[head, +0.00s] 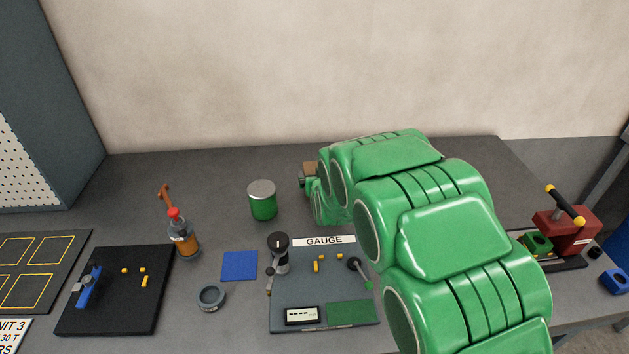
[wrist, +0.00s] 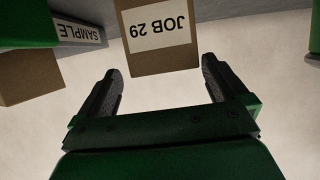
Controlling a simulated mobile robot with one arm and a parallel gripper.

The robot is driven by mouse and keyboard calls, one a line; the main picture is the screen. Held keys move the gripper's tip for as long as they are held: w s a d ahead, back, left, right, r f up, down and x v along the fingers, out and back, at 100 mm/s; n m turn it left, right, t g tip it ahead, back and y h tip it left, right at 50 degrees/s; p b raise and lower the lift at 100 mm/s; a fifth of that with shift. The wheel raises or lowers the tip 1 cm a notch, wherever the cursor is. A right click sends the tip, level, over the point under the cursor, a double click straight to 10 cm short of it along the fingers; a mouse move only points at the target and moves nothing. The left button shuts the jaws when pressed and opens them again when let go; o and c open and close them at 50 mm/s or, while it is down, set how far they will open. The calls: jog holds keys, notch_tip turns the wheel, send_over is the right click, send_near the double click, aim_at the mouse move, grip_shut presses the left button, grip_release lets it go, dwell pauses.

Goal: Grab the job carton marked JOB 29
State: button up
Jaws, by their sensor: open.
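The job carton marked JOB 29 (wrist: 165,57) is a brown box with a white label, upside down at the top middle of the wrist view. My gripper (wrist: 160,70) is open, with its two dark fingers apart. The carton appears in the gap between the fingertips, and nothing is gripped. I cannot tell how far in the fingers reach. In the head view my green arm hides most of the gripper; a small brown patch (head: 310,168) shows at its far end, perhaps a carton.
Another brown box (wrist: 30,80) and a SAMPLE sign (wrist: 80,33) are at the wrist view's left. In the head view, a green can (head: 263,203), an orange bottle (head: 182,238) and the GAUGE board (head: 290,290) stand left of my arm. A wall closes the bench's back.

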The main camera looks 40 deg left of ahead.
aim_at(314, 172)
jog(key=shift+s+f+x, duration=0.1)
jog(key=shift+s+x, duration=0.05)
jog(key=shift+x, duration=0.8)
jog(key=shift+s+f+x, duration=0.1)
jog(key=shift+s+x, duration=0.05)
jog(key=shift+x, duration=1.55)
jog(key=shift+a, duration=0.1)
jog(key=c, duration=1.1)
